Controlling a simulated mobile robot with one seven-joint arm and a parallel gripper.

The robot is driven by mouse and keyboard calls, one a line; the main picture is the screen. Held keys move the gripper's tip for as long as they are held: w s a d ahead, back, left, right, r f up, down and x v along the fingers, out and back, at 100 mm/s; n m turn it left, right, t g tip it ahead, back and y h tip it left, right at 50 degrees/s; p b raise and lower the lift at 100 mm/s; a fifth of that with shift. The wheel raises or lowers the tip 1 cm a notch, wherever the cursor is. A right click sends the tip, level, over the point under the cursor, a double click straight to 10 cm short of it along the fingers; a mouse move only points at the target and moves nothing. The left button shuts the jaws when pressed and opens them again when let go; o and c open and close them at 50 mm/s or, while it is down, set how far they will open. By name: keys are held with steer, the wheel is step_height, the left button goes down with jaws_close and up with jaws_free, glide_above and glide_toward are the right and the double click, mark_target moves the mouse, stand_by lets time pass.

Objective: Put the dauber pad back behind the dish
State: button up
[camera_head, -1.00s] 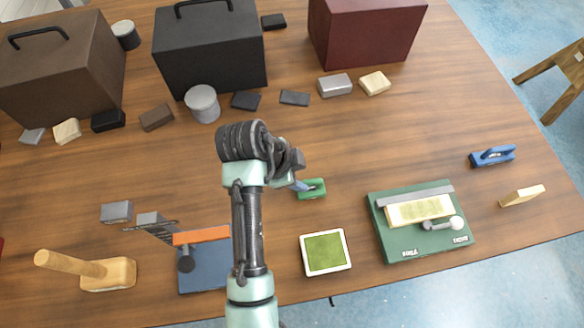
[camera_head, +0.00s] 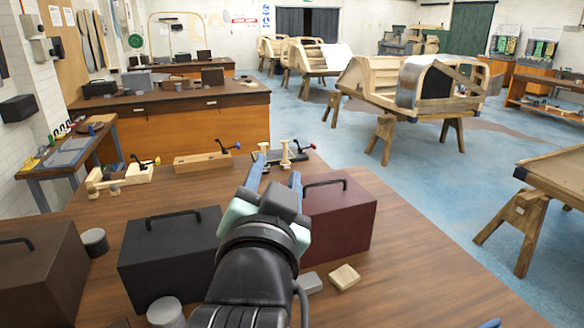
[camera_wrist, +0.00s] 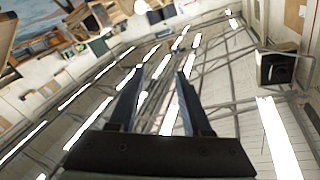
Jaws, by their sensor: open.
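My gripper (camera_head: 277,177) is raised in front of the head camera, with its two blue-grey fingers apart and pointing up and away over the table. The wrist view shows the open fingers (camera_wrist: 158,75) with nothing between them, only ceiling and lights beyond. The dish and the dauber pad are in neither view now, as the head camera looks across the room.
The wooden table (camera_head: 420,270) carries a brown case (camera_head: 40,270), a black case (camera_head: 165,255) and a maroon case (camera_head: 340,222). A grey block (camera_head: 309,283) and a pale wooden block (camera_head: 344,277) lie in front. The tabletop right of the maroon case is mostly bare.

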steer(key=s+d+r+n+t, duration=0.1)
steer(key=s+r+n+t, duration=0.2)
steer(key=s+r, duration=0.4)
steer(key=s+d+r+n+t+y, duration=0.1)
steer(key=s+r+n+t, duration=0.2)
steer(key=r, duration=1.1)
steer(key=s+t, duration=0.3)
steer(key=s, duration=0.1)
steer(key=shift+s, duration=0.3)
steer(key=shift+r, duration=0.1)
